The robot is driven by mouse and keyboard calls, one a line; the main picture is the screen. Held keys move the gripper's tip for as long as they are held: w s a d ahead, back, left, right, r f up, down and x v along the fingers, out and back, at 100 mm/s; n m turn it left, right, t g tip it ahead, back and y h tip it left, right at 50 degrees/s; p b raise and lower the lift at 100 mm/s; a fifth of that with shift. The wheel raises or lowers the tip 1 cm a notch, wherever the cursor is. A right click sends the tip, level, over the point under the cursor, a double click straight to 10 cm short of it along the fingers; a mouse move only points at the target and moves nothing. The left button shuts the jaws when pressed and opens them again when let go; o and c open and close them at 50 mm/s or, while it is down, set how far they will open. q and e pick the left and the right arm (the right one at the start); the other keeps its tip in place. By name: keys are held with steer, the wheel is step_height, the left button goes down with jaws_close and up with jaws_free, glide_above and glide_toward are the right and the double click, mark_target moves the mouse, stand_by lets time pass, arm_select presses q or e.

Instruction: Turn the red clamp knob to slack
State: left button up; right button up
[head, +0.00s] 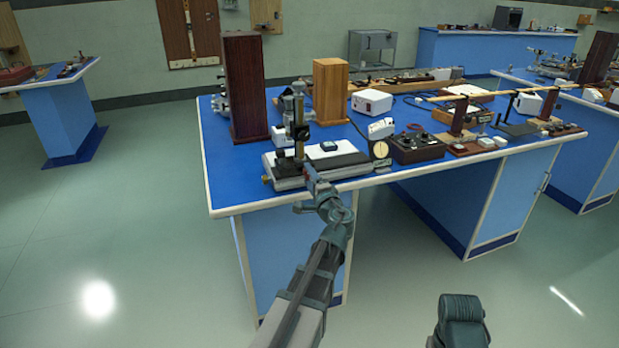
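A measuring instrument with an upright post (298,130) stands on a pale base (345,171) near the front left of the blue bench. My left gripper (308,172) reaches up from below to the front edge of this base, just below the post. A tiny reddish patch shows at the fingertips; it may be the red clamp knob, but it is too small and too covered to be sure. Whether the fingers are open or shut on it cannot be made out. Only a dark part of my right arm shows at the bottom right; its gripper is out of view.
The blue bench (228,185) has a pale edge. A tall dark wooden box (244,90) and a lighter one (330,92) stand behind the instrument. A round dial (380,150) and a dark control box (416,148) stand to its right. The floor in front is clear.

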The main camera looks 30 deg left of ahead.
arm_select(q)
steer(key=o, duration=0.4)
steer(key=v, duration=1.3)
steer(key=shift+s+d, duration=0.25)
steer(key=shift+s, duration=0.05)
steer(key=s+d+n+g+h+p, duration=0.2)
steer(key=s+d+g+h+p, duration=0.4)
steer(key=d+p, duration=0.5)
steer(key=s+d+n+g+h+p, duration=0.2)
steer(key=s+d+g+h+p, duration=0.3)
steer(key=s+d+p, duration=0.6)
steer(key=d+h, duration=0.1)
steer(key=d, duration=0.2)
steer(key=shift+d+g+h, duration=0.2)
steer(key=shift+g+h, duration=0.1)
steer(key=shift+g, duration=0.1)
